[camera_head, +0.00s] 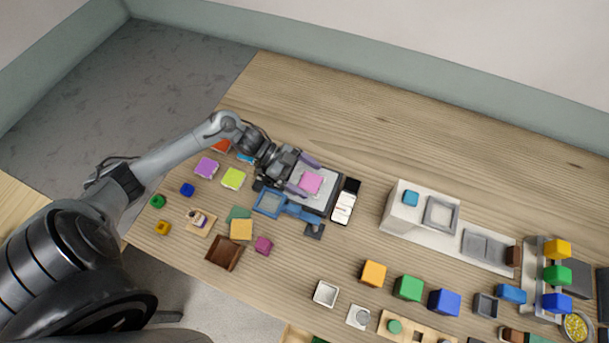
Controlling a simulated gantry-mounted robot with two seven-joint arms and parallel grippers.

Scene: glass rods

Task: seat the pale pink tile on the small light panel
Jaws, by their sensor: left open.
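The pale pink tile (311,182) lies on the small light panel (326,203), a pale grey square with a darker border near the middle of the table. My left gripper (309,175) is at the panel, its two purplish fingers on either side of the tile. The fingers are apart, and the tile sits between or just below them; I cannot tell whether they touch it. My left arm comes in from the left and hides part of the panel's left side. My right gripper is not in view.
A blue-framed magnifier (270,203) lies just in front of the panel, and a phone-like device (343,207) stands to its right. Yellow-green (233,178) and purple (206,167) tiles lie left. A white block (405,213) is further right. The back of the table is clear.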

